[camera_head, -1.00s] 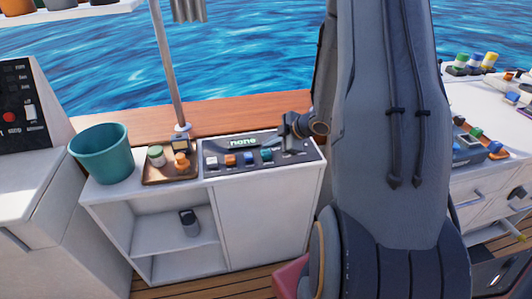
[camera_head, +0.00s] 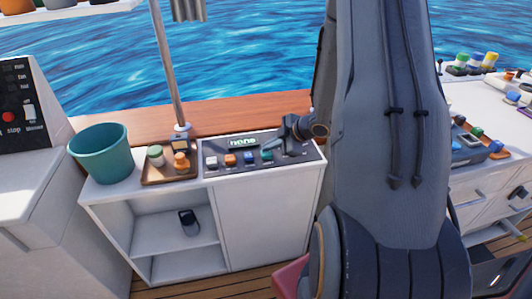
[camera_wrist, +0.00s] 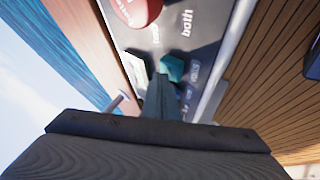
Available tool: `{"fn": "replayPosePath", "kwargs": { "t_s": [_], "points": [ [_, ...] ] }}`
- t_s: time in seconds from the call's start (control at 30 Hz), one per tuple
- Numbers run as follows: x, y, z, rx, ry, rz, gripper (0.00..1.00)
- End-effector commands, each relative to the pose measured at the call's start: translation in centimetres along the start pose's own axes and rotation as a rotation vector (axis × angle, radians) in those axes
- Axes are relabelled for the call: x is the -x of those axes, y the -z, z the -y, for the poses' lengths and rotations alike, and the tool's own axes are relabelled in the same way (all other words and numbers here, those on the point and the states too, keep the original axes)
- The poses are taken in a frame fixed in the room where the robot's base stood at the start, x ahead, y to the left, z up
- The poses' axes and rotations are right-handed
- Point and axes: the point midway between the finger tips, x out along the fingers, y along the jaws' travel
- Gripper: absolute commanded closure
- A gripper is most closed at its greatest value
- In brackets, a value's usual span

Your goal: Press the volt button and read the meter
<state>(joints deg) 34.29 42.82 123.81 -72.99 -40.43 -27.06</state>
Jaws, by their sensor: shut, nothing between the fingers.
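The dark control panel (camera_head: 215,147) lies on the white cabinet, with a small lit meter display (camera_head: 243,142) that seems to read "none". A row of buttons runs along it: white (camera_head: 212,162), orange (camera_head: 230,160), blue (camera_head: 249,158) and teal (camera_head: 267,156). In the wrist view the shut fingers (camera_wrist: 160,82) end close to the teal button (camera_wrist: 172,67); contact cannot be told.
A wooden tray (camera_head: 150,177) with small items and a teal bucket (camera_head: 101,153) stand left of the panel. A pole (camera_head: 168,65) rises behind the tray.

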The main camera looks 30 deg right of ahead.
Motion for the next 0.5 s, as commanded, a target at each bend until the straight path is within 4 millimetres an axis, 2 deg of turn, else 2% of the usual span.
{"fn": "replayPosePath", "kwargs": {
  "t_s": [0.5],
  "points": [
    [-0.43, -0.32, 0.34, 0.000, 0.001, 0.000, 1.00]
  ]
}}
